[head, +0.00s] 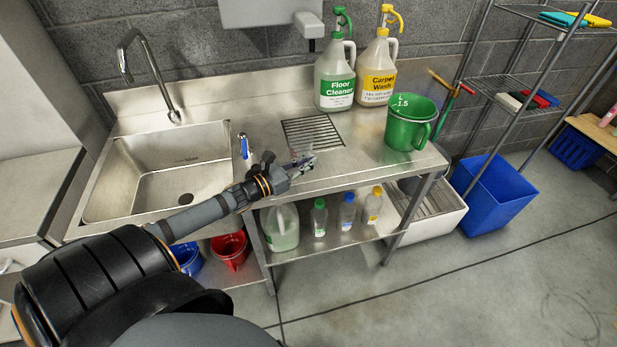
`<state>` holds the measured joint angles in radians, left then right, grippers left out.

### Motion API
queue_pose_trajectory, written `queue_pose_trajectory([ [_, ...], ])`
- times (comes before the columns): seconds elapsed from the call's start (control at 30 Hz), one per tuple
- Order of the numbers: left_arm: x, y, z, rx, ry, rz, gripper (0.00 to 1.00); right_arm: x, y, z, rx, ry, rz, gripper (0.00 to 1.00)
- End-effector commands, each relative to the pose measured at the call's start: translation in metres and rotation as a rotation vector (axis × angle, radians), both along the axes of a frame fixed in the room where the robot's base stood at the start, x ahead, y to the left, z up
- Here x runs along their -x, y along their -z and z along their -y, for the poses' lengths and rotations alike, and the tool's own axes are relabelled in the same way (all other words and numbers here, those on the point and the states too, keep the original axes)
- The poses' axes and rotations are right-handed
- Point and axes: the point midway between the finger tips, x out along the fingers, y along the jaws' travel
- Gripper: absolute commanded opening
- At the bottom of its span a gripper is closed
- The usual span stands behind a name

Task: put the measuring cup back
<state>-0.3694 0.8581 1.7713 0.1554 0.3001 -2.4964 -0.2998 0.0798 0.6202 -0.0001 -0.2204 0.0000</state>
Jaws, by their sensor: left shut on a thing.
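My left gripper (303,163) reaches in from the left over the front of the steel counter (370,165), just in front of the drain grate. It is shut on a small, partly see-through thing (299,156) between its fingers. This looks like the measuring cup, but the fingers hide most of it and its shape is hard to make out. I cannot tell whether it touches the counter. A large green jug (408,125) with a litre scale stands upright on the counter's right end, apart from the gripper. My right gripper is not in view.
A floor cleaner jug (335,80) and a carpet wash jug (377,75) stand at the back. The drain grate (313,131) is bare. The sink (165,180) is left. Several bottles stand on the lower shelf (330,238). A blue bin (495,195) stands right.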

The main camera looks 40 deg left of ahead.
Motion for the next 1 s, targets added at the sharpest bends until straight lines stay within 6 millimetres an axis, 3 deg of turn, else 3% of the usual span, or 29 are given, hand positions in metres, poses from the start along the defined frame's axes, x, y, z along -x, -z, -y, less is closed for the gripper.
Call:
queue_pose_trajectory([
  [0.17,-0.006,0.013,-0.002,-0.002,-0.001,0.002,0.0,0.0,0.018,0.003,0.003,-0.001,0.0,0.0],
  [0.3,-0.005,0.039,-0.002,0.001,-0.001,0.0,0.0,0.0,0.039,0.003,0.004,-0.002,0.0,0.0],
  [0.67,-0.005,0.039,-0.002,0.0,-0.001,0.0,0.0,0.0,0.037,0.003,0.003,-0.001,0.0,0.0],
  [0.7,-0.005,0.04,-0.002,0.001,-0.001,-0.001,0.09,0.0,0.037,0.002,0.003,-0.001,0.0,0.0],
  [0.87,-0.005,0.039,-0.002,0.0,-0.001,-0.001,0.3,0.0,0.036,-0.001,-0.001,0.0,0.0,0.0],
  [1.0,-0.005,0.039,-0.002,0.0,-0.001,-0.001,0.32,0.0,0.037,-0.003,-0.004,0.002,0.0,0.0],
])
